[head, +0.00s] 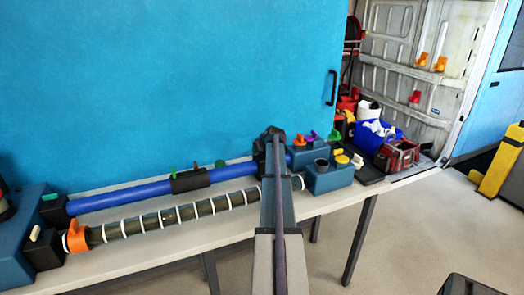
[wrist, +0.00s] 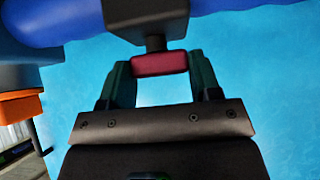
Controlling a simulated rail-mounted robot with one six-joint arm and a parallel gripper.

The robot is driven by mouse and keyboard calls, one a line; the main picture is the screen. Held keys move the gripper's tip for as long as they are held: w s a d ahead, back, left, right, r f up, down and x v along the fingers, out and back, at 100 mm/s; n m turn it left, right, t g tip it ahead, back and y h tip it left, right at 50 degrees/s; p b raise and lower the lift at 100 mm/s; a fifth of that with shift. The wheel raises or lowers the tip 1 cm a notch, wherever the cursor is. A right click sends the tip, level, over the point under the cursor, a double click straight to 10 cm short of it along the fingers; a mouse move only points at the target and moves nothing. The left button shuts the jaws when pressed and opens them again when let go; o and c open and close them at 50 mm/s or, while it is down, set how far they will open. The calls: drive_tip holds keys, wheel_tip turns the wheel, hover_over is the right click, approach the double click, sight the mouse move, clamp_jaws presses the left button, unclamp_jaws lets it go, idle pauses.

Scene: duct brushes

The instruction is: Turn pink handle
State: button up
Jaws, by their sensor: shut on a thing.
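The pink handle (wrist: 160,64), dark pink in this light, shows in the wrist view as a small block on a short stem under a black fitting (wrist: 146,14). My gripper (wrist: 159,72) is shut on it, with one dark green finger at each side. In the head view my arm covers the handle and the gripper's fingers. The arm reaches over the bench to the right end of the blue duct (head: 125,195).
A ribbed hose (head: 152,221) with an orange collar (head: 75,237) lies in front of the duct. Blue blocks (head: 330,180) with coloured handles stand to the right. A blue panel (head: 160,80) rises behind the bench.

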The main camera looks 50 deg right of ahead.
drive_tip(key=o, duration=0.9)
drive_tip(key=p+v, duration=0.7)
drive_tip(key=v, duration=0.3)
drive_tip(key=shift+s+a+r+p, duration=0.2)
drive_tip(key=shift+s+r+p, duration=0.05)
drive_tip(key=shift+r+p, duration=0.1)
